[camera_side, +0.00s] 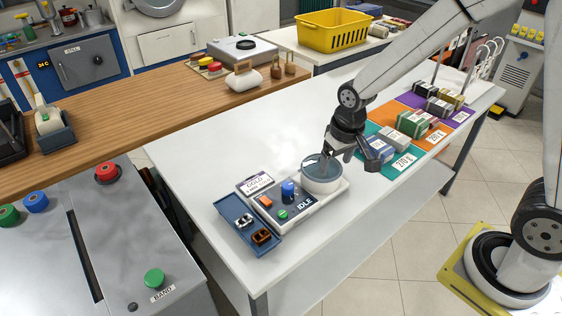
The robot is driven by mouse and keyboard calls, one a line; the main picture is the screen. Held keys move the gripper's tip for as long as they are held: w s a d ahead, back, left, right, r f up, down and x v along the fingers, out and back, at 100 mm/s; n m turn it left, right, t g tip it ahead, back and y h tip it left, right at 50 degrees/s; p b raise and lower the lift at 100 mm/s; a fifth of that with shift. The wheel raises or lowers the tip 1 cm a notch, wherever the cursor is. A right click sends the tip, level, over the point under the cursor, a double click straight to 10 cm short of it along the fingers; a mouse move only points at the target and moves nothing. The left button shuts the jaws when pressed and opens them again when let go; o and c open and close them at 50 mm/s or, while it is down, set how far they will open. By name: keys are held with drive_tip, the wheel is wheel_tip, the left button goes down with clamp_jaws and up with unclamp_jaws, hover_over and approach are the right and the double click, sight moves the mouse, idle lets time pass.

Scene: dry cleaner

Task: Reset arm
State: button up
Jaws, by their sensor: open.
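My gripper (350,155) is above the white table (235,130), beside and partly over the round glass-topped pot (322,174) of a small device. The jaws are open, and I see nothing held between them. The device has a panel (296,213) marked IDLE with a blue knob (288,191), an orange switch and a green button. My arm reaches in from the upper right, bent down at the wrist. Whether a fingertip touches the pot cannot be told.
A blue tray (233,211) with small clips sits left of the device. Wrapped bundles (411,124) lie on coloured mats with weight labels to the right. A yellow basket (334,30) stands behind. The table's left middle is clear.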

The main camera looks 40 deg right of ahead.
drive_tip(key=s+d+r+n+t, duration=0.1)
drive_tip(key=s, duration=0.8)
drive_tip(key=shift+d+n, duration=0.25)
drive_tip(key=shift+n, duration=0.05)
drive_tip(key=shift+r, duration=0.1)
idle(0.4)
